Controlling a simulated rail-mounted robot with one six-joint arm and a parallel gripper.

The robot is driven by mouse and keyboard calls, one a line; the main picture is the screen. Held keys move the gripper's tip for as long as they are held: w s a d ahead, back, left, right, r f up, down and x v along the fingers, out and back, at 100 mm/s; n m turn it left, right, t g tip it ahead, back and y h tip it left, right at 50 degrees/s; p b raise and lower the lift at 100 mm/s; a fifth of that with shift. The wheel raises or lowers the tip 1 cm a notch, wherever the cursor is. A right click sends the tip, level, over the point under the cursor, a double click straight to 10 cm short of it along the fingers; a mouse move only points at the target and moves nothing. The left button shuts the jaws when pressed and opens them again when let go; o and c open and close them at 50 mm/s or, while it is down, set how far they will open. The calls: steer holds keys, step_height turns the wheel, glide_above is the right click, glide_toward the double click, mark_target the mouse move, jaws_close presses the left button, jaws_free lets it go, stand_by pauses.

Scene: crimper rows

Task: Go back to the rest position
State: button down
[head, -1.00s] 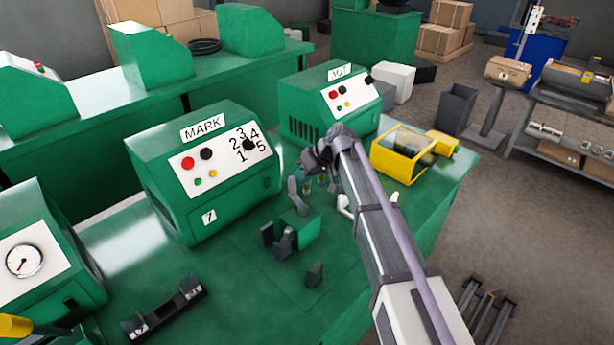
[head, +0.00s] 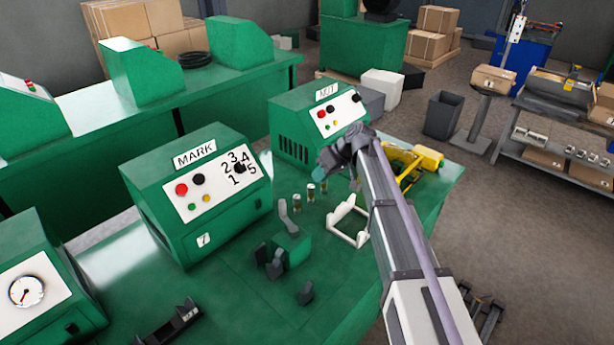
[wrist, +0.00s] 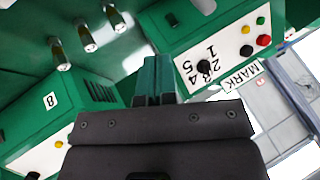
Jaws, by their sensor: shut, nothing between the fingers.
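Small metal cylinders (head: 297,202) stand on the bench below the gripper; three show in the wrist view (wrist: 60,55).
A white frame (head: 347,240) and a green fixture with grey levers (head: 294,248) sit on the bench. A gauge machine (head: 40,285) and black holder (head: 168,325) are at left.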

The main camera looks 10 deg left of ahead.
steer(key=shift+d+r, duration=0.3)
steer(key=s+d+f+m+h, duration=0.2)
steer(key=s+d+m+h, duration=0.1)
steer(key=s+d, duration=0.7)
steer(key=s+d+f+m+h, duration=0.1)
steer(key=s+d+m+h, duration=0.3)
steer(key=s+d, duration=0.6)
steer(key=s+m, duration=0.2)
steer(key=s, duration=0.6)
steer(key=shift+s+d+f+m+h, duration=0.15)
steer(key=shift+d+f+m+h, duration=0.15)
steer(key=shift+d+f, duration=0.05)
steer(key=c, duration=1.8)
jaws_free()
steer(key=shift+a, duration=0.1)
